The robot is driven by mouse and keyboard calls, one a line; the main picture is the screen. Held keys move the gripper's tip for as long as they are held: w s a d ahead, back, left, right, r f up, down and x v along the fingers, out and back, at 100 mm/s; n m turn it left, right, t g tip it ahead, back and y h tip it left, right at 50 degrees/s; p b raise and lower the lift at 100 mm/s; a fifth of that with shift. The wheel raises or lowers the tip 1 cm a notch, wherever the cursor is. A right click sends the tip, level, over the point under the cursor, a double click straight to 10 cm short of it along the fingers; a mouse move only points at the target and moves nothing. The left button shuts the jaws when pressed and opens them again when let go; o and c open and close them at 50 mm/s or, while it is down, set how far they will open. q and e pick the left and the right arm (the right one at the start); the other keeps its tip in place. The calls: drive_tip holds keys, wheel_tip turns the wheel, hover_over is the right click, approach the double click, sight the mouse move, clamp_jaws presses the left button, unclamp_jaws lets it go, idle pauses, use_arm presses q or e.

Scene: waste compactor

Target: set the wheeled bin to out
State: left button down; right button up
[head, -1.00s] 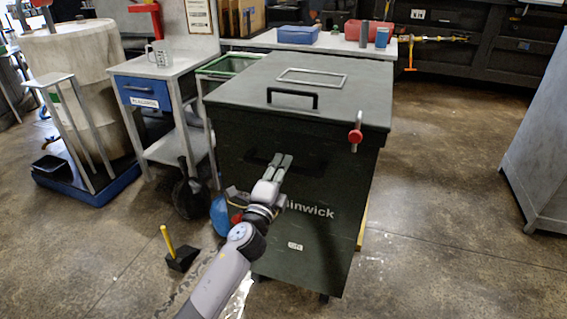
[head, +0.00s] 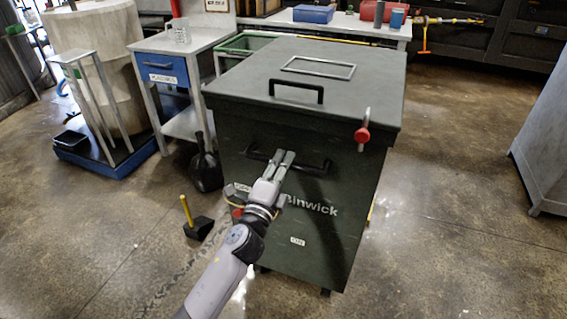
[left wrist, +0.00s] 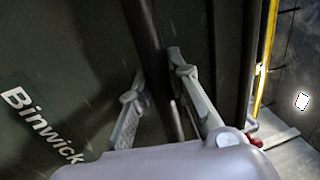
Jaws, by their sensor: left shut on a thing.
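The wheeled bin (head: 300,240) is a dark green box with a closed lid and "Binwick" on its front, standing in the middle of the head view. My left gripper (head: 284,158) is shut on the dark bar handle (head: 315,171) on the bin's front. In the left wrist view, the fingers of my left gripper (left wrist: 158,72) lie on either side of the dark handle bar (left wrist: 148,40), with the Binwick lettering (left wrist: 40,125) to the left. A red-knobbed latch (head: 362,135) hangs at the lid's right front corner. My right gripper is out of view.
A table with a blue drawer (head: 163,75) stands left of the bin, with a green-rimmed container (head: 240,45) between. A black-headed tool with a yellow handle (head: 197,226) and a black jug-like container (head: 205,170) are on the floor. A grey cabinet (head: 540,140) stands right. Floor on the right is open.

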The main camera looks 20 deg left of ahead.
use_arm(q)
drive_tip(key=c, duration=1.5)
unclamp_jaws()
drive_tip(key=s, duration=0.4)
drive_tip(key=s+f, duration=0.1)
drive_tip(key=s, duration=0.3)
drive_tip(key=s+f, duration=0.1)
drive_tip(key=s, duration=0.2)
drive_tip(key=shift+s+a+f, duration=0.2)
drive_tip(key=shift+s+f, duration=0.05)
drive_tip(key=shift+s, duration=0.15)
